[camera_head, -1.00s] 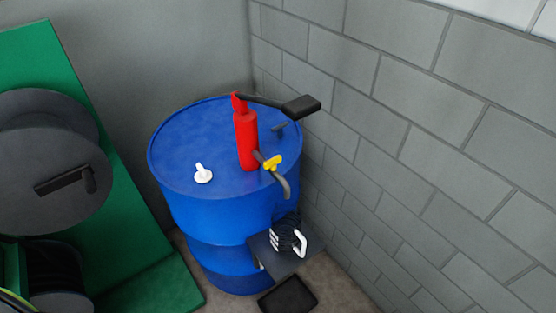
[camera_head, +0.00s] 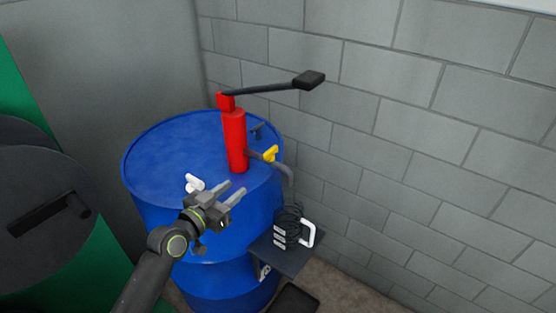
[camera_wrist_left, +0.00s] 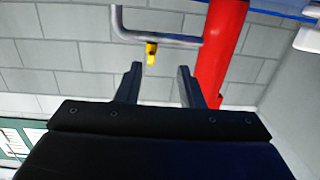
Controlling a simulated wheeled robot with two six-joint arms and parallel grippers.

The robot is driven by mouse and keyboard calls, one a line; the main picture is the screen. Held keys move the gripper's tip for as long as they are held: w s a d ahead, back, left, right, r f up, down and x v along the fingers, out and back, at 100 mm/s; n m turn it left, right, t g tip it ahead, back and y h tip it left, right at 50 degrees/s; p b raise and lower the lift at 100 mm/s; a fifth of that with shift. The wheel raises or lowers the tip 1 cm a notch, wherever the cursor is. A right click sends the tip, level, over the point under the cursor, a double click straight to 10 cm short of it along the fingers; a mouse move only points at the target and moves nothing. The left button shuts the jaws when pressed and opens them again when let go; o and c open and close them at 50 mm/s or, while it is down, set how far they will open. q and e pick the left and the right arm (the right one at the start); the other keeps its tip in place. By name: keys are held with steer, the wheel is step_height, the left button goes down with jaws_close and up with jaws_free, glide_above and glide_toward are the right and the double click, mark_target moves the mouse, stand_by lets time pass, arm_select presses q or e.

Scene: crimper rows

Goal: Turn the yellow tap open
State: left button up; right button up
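The yellow tap (camera_head: 270,154) sits on the grey spout pipe (camera_head: 289,176) of a red hand pump (camera_head: 235,140) on a blue drum (camera_head: 160,150). My left gripper (camera_head: 222,191) is open and empty over the drum's front edge, below and left of the tap in the head view. In the left wrist view the yellow tap (camera_wrist_left: 151,53) hangs from the bent pipe (camera_wrist_left: 160,40), beyond the open fingers (camera_wrist_left: 158,86) and between them, apart from both. The red pump body (camera_wrist_left: 218,50) stands beyond the right finger. My right gripper does not show.
The pump's black handle (camera_head: 270,88) reaches out to the right. A white fitting (camera_head: 194,183) is on the drum top beside my gripper. A small dark shelf (camera_head: 285,259) holds a black coil and a white-handled thing. A block wall (camera_head: 420,130) stands close on the right.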

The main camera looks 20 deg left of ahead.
mark_target(277, 147)
arm_select(q)
steer(key=shift+m+h, duration=0.3)
steer(key=shift+h, duration=0.2)
steer(key=r+x, duration=0.1)
steer(key=x, duration=0.5)
steer(key=r+p+x, duration=0.1)
steer(key=x, duration=0.4)
steer(key=r+x, duration=0.1)
steer(key=x, duration=0.5)
steer(key=shift+w+d+r, duration=0.25)
steer(key=shift+w+d, duration=0.05)
steer(key=shift+d, duration=0.1)
steer(key=shift+c, duration=0.2)
jaws_close()
